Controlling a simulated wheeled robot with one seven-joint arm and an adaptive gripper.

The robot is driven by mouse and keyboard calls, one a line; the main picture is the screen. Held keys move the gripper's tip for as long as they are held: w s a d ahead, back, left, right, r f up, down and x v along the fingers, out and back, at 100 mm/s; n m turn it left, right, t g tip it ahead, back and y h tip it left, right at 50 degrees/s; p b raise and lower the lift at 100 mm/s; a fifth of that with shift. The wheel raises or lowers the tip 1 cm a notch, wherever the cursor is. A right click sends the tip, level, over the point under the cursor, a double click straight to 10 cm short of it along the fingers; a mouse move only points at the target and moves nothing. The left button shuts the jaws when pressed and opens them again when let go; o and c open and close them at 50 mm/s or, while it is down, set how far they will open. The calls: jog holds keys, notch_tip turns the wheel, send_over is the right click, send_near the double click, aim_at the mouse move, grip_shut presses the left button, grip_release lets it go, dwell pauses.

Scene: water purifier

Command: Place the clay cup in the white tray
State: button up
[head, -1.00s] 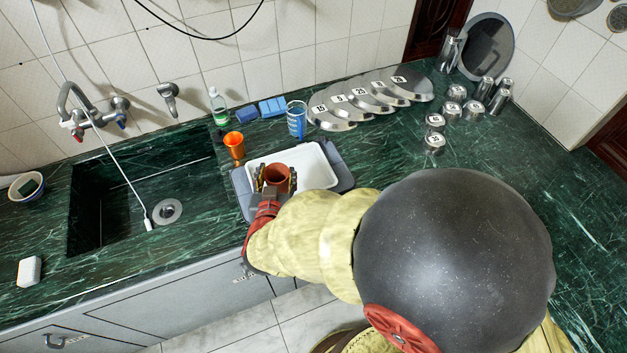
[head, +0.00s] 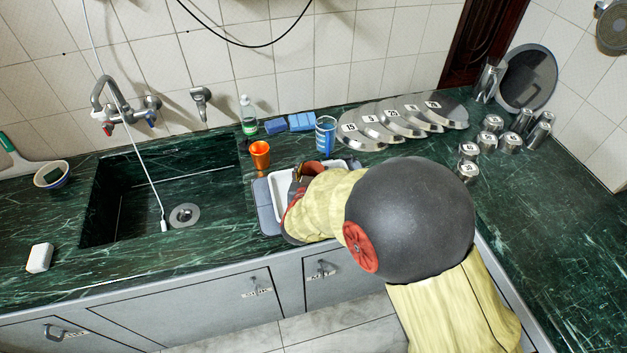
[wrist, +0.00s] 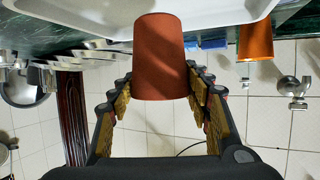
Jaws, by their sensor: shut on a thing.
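The clay cup (wrist: 160,58) is a plain reddish-brown tapered cup between the two fingers of my gripper (wrist: 160,84) in the wrist view. My gripper is shut on it. In the head view, my gripper (head: 305,172) is over the white tray (head: 281,187), and my arm hides most of the cup and tray. The tray's white wall also shows behind the cup at the top of the wrist view (wrist: 92,22). I cannot tell whether the cup's base touches the tray floor.
An orange cup (head: 260,155) stands just behind the tray's left side. A blue patterned glass (head: 325,136), blue sponges (head: 301,121) and a green-labelled bottle (head: 248,116) stand behind. The sink (head: 150,200) lies left. Numbered steel plates (head: 385,124) and canisters (head: 492,124) are at the right.

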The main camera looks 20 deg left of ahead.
jog(key=shift+w+f, duration=0.25)
jog(key=shift+f, duration=0.1)
notch_tip(320, 180, down, 3)
jog(key=shift+w+a+f+b, duration=0.1)
jog(key=shift+w+f+b, duration=0.1)
jog(key=shift+b, duration=0.85)
jog(key=shift+r, duration=0.15)
jog(key=o, duration=1.2)
jog(key=shift+s+f, duration=0.1)
jog(key=shift+f, duration=0.1)
